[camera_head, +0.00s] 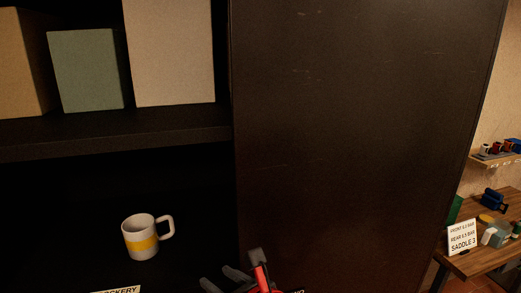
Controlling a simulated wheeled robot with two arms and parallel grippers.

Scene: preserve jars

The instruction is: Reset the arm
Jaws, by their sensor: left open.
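My left gripper (231,270) shows at the bottom edge of the head view, dark grey with a red part. Its fingers are apart and I see nothing between them. A white mug (140,238) with a yellow band stands upright in the dark lower compartment of the shelf, its handle to the right. The gripper is to the right of the mug and lower in the picture, apart from it. The rest of my left arm is cut off by the frame. My right gripper is not in view.
A dark cabinet side panel (350,130) fills the middle. Tan, green (88,70) and beige (170,50) boxes stand on the upper shelf board (120,135). A partly cut label (118,291) is below the mug. A cluttered wooden table (480,262) stands far right.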

